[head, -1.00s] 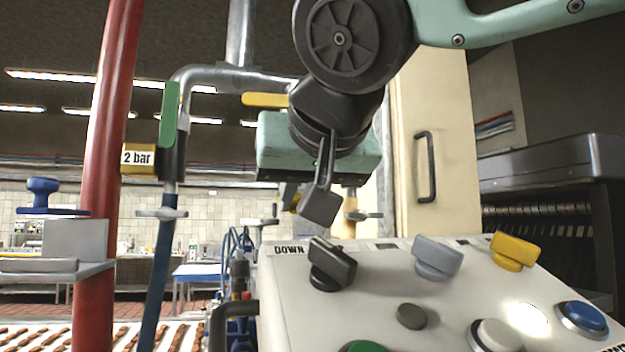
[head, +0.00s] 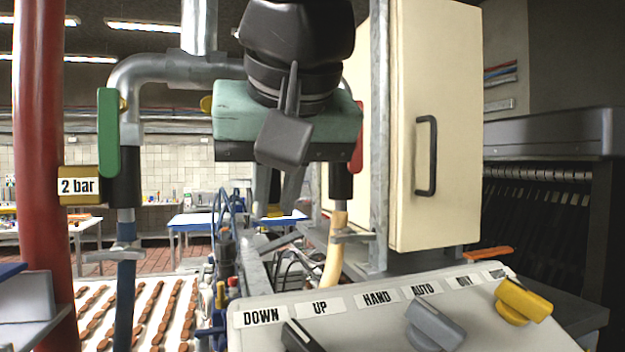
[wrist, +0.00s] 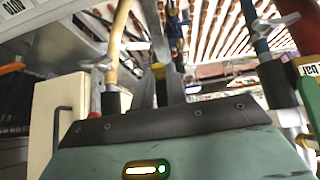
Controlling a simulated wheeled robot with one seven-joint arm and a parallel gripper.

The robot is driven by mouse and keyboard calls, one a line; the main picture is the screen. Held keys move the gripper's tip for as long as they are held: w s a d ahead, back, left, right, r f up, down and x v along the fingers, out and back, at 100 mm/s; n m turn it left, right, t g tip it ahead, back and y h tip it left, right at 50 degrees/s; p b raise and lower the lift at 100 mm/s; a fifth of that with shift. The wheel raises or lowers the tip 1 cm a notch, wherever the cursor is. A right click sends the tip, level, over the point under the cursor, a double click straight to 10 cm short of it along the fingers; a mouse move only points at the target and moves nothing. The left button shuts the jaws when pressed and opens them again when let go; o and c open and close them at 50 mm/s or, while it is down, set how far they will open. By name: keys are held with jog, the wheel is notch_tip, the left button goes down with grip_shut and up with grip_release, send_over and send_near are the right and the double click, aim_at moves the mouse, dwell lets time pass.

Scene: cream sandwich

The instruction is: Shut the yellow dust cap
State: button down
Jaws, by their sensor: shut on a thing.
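My gripper (head: 275,205) is in the middle of the head view, below its pale green body, pointing away from me. A grey block (head: 284,138) on my arm covers part of it. The fingers also show in the wrist view (wrist: 162,68), close together.
A control panel (head: 400,320) with grey and yellow knobs fills the lower right. A cream cabinet (head: 410,220) stands behind it. Pipes with a green lever (head: 108,133) and a red lever (head: 357,137) flank my gripper. A red post (head: 40,130) stands at left.

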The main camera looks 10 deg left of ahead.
jog(key=c, duration=1.4)
grip_release()
jog(key=shift+r, duration=0.1)
jog(key=b+v, duration=0.2)
jog(key=v, duration=1.5)
jog(key=shift+b, duration=0.35)
jog(key=shift+s, duration=0.1)
